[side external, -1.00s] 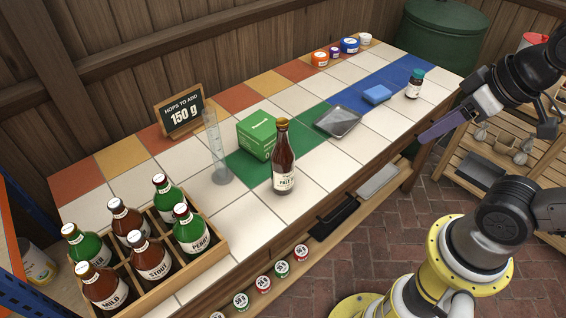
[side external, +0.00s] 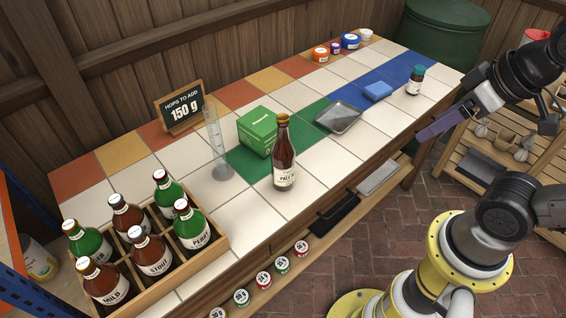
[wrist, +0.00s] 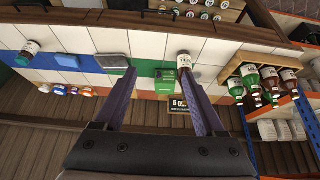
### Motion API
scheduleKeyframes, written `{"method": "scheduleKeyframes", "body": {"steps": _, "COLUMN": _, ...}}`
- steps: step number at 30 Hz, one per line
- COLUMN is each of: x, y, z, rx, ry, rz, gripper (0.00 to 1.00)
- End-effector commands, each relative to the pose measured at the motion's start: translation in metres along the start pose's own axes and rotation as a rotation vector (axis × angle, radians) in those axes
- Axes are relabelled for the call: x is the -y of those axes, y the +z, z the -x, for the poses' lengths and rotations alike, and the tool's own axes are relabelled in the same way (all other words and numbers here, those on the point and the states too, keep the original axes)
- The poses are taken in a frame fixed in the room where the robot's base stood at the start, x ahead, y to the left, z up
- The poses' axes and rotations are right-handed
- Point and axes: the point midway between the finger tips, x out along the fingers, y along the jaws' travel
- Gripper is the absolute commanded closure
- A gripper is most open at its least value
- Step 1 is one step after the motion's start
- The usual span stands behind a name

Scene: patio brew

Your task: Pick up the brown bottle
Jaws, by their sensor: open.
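The brown bottle (side external: 284,158) stands upright and alone on the tiled table, with a pale label and a gold cap. In the wrist view the brown bottle (wrist: 184,62) shows near the top of the right finger, and its lower part is the clearer part. My gripper (side external: 432,132) is at the right of the side view, above the table's front edge and well apart from the bottle. In the wrist view my gripper (wrist: 158,82) has its two purple fingers spread, with nothing held between them.
A green box (side external: 257,132) stands just behind the bottle, and a glass cylinder (side external: 217,150) stands to its left. A grey tray (side external: 338,117) lies to its right. A wooden crate (side external: 205,262) of several bottles is at the front left.

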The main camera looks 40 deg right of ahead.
Motion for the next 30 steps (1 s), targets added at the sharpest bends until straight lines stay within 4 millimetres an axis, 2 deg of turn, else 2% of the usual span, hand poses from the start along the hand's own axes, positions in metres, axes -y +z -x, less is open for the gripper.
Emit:
{"method": "scheduleKeyframes", "body": {"steps": 5, "x": 0.0, "y": 0.004, "z": 0.0, "rx": 0.019, "ry": -0.001, "rz": 0.086, "gripper": 0.28}}
{"method": "scheduleKeyframes", "body": {"steps": 8, "x": 0.0, "y": -0.005, "z": 0.012, "rx": 0.016, "ry": -0.002, "rz": 0.208, "gripper": 0.28}}
{"method": "scheduleKeyframes", "body": {"steps": 13, "x": 0.003, "y": -0.049, "z": 0.038, "rx": 0.041, "ry": -0.016, "rz": 0.479, "gripper": 0.28}}
{"method": "scheduleKeyframes", "body": {"steps": 19, "x": 0.014, "y": -0.117, "z": 0.047, "rx": 0.113, "ry": -0.071, "rz": 0.805, "gripper": 0.28}}
{"method": "scheduleKeyframes", "body": {"steps": 25, "x": 0.037, "y": -0.189, "z": 0.026, "rx": 0.198, "ry": -0.161, "rz": 1.113, "gripper": 0.28}}
{"method": "scheduleKeyframes", "body": {"steps": 30, "x": 0.065, "y": -0.236, "z": -0.015, "rx": 0.268, "ry": -0.244, "rz": 1.301, "gripper": 0.28}}
